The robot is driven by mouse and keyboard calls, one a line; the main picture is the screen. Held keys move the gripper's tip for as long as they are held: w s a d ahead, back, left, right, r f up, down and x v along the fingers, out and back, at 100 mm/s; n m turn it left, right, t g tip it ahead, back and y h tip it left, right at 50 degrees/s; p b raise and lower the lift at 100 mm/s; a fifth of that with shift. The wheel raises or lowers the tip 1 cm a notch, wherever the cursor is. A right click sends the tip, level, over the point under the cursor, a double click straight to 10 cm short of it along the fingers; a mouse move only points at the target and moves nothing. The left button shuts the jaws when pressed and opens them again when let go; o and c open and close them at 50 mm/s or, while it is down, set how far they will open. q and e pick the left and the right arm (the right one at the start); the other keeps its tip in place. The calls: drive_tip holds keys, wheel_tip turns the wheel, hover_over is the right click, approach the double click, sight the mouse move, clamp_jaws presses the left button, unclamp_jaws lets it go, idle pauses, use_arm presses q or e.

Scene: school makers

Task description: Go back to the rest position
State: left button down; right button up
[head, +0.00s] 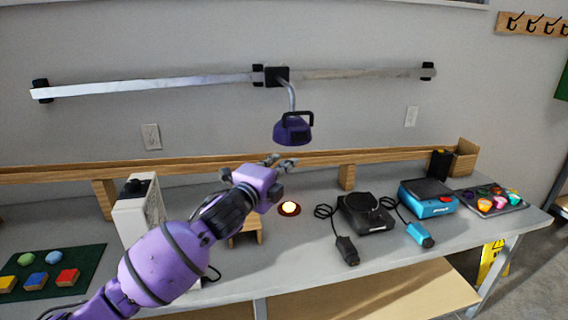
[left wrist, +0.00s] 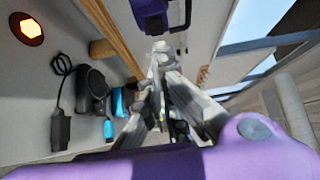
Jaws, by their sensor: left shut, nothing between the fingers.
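My left gripper (head: 281,163) is raised over the middle of the workbench in the head view, at the end of my purple arm. Its fingers (left wrist: 160,85) are together and empty in the left wrist view. A purple lamp-like tool with a black handle (head: 293,130) hangs from the wall rail just above the gripper; a gap shows between them. It also shows at the top of the left wrist view (left wrist: 152,14). My right gripper is in neither view.
The workbench (head: 285,258) carries a glowing round spot (head: 289,208), a black device (head: 366,213), a blue device (head: 428,197) and a tray of colourful pieces (head: 515,206). A white box (head: 136,215) and a green mat (head: 85,262) are left. A wooden shelf (head: 210,165) runs behind.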

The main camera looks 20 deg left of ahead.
use_arm(q)
drive_tip(key=s+d+f+n+g, duration=0.25)
drive_tip(key=s+f+n, duration=0.5)
drive_tip(key=f, duration=0.75)
drive_tip(key=s+d+f+n+g, duration=0.25)
drive_tip(key=s+f+n, duration=0.25)
drive_tip(key=s+f, duration=0.75)
drive_tip(key=s+f+n+g, duration=0.1)
drive_tip(key=s+f+n, duration=0.1)
drive_tip(key=s+f, duration=0.4)
drive_tip(key=s+d+f+n+g+y+p, duration=0.1)
drive_tip(key=s+f, duration=0.5)
drive_tip(key=s, duration=0.6)
drive_tip(key=s+d+f+n+g, duration=0.1)
drive_tip(key=s+f+n+g, duration=0.1)
drive_tip(key=s+f, duration=0.4)
drive_tip(key=s+n, duration=0.1)
drive_tip(key=s, duration=0.2)
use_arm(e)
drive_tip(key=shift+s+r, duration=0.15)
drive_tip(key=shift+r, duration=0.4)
use_arm(q)
drive_tip(key=shift+d+r, duration=0.1)
